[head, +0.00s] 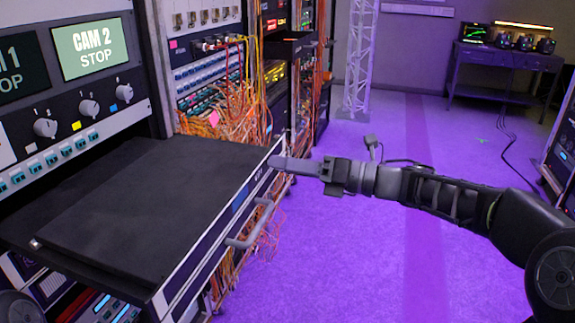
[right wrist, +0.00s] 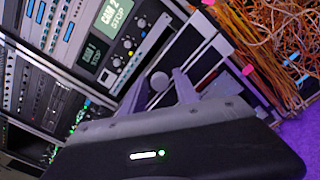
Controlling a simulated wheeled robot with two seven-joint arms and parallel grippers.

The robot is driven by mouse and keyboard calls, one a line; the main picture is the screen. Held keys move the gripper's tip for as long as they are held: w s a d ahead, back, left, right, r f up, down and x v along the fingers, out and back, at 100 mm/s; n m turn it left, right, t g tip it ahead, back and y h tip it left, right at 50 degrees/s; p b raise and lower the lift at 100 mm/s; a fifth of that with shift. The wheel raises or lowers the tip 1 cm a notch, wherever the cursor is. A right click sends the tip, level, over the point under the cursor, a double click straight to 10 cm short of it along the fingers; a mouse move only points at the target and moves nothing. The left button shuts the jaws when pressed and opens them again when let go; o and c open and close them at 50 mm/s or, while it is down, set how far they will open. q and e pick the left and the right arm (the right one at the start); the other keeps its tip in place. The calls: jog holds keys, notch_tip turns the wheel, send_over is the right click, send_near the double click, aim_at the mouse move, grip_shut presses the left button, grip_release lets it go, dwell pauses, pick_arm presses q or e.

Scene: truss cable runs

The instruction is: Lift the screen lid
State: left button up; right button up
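The screen lid (head: 150,195) is a flat black panel lying closed on a drawer (head: 205,255) that sticks out of the rack. The drawer's front has a grey bar handle (head: 250,225). My right gripper (head: 278,164) is at the far front corner of the drawer, beside the lid's far edge, pointing left. Whether it touches the drawer is unclear. My left gripper is not in view.
The rack panel (head: 80,110) with knobs and CAM screens rises behind the drawer. Loose orange cables (head: 220,115) hang beyond it. A white truss (head: 358,60) and a dark table (head: 505,65) stand further back. The purple floor (head: 370,240) right of the drawer is open.

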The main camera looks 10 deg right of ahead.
grip_shut()
dwell(1.1)
